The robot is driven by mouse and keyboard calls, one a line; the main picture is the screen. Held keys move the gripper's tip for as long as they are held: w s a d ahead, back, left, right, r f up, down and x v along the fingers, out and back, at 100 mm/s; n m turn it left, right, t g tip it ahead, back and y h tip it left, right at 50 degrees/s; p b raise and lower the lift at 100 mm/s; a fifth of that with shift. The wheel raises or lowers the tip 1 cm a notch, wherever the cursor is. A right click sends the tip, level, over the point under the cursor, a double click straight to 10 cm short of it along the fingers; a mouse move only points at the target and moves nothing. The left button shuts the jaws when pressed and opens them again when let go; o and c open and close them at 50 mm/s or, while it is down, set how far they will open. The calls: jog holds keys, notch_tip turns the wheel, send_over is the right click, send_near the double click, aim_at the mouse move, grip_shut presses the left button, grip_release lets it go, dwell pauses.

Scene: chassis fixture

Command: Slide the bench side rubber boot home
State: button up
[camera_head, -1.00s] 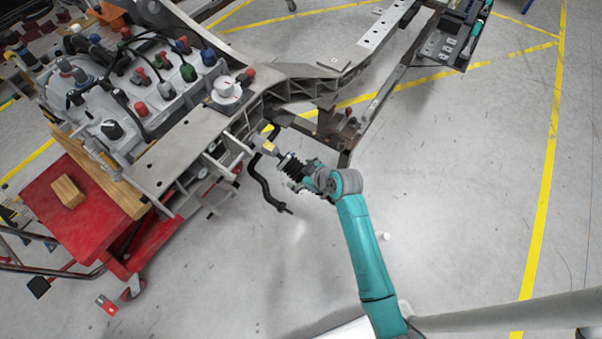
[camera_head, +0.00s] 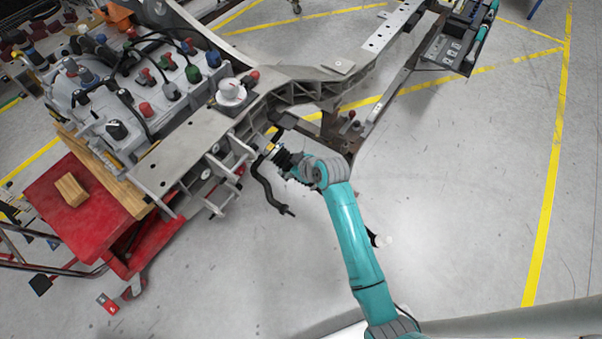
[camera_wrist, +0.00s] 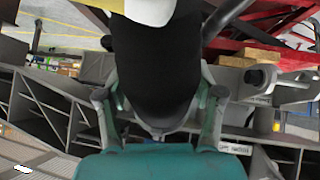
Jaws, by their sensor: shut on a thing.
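The black ribbed rubber boot (camera_head: 284,159) is at the side of the chassis frame, next to a dark curved arm (camera_head: 265,182) that hangs off it. In the wrist view the boot (camera_wrist: 155,65) is a large dark cylinder between my fingers. My gripper (camera_head: 296,167) is shut on the boot from the floor side. In the wrist view a white and yellowish part (camera_wrist: 150,10) shows beyond the boot's far end. The boot hides most of that joint, so I cannot tell how fully it is seated.
The grey chassis frame (camera_head: 195,150) carries the engine fixture with coloured caps. A red cart (camera_head: 85,215) with a wooden block (camera_head: 71,189) stands at the left. A tool tray (camera_head: 452,48) is at the upper right. The floor right of my arm is clear.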

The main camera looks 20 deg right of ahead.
jog(key=shift+w+a+r, duration=0.4)
jog(key=shift+w+a, duration=0.1)
jog(key=shift+w, duration=0.2)
jog(key=o, duration=1.7)
jog(key=v, duration=1.2)
